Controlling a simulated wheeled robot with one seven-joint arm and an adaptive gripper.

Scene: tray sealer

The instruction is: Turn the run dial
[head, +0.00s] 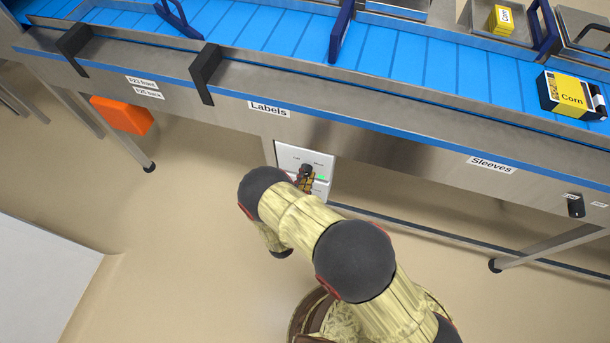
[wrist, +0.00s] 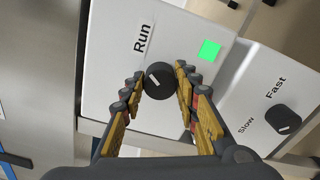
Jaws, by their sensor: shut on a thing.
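The run dial (wrist: 160,80) is a round black knob with a white pointer line on a white panel (wrist: 115,45). The word "Run" stands beside it in the wrist view. My gripper (wrist: 160,84) has its two yellow and black fingers on either side of the dial, shut on it. In the head view the panel (head: 290,157) hangs below the conveyor's front edge, and my gripper (head: 305,178) reaches it. My arm hides the panel's lower part there.
A second black dial (wrist: 282,118), marked Slow and Fast, sits close to the right finger. The blue conveyor (head: 270,30) runs above the panel. A black knob (head: 575,206) is at far right below "Sleeves". An orange box (head: 122,114) hangs at left.

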